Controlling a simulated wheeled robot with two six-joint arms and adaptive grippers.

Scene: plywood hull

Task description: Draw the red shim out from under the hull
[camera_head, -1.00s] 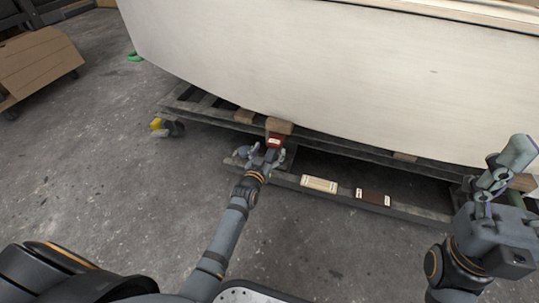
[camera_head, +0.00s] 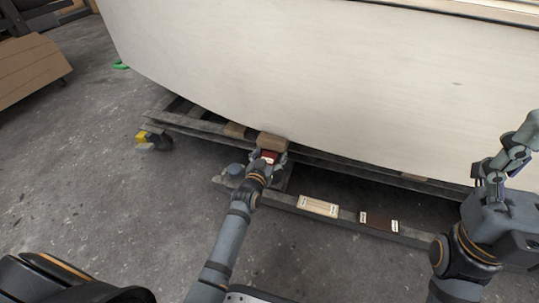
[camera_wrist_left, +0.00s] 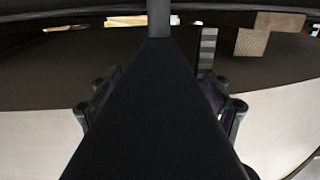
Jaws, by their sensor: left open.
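The red shim (camera_head: 270,157) shows at the near edge of the hull's support, just below a wooden block (camera_head: 272,142) that sits under the pale plywood hull (camera_head: 300,70). My left gripper (camera_head: 267,161) is open, with its fingers at the shim's near end; whether they touch it I cannot tell. In the left wrist view both fingers (camera_wrist_left: 165,112) stand apart on either side of a dark wedge-shaped form that hides what lies between them.
The hull rests over a low dark cradle (camera_head: 195,120) with a yellow-marked caster (camera_head: 150,139). Open concrete floor is at the left and front.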

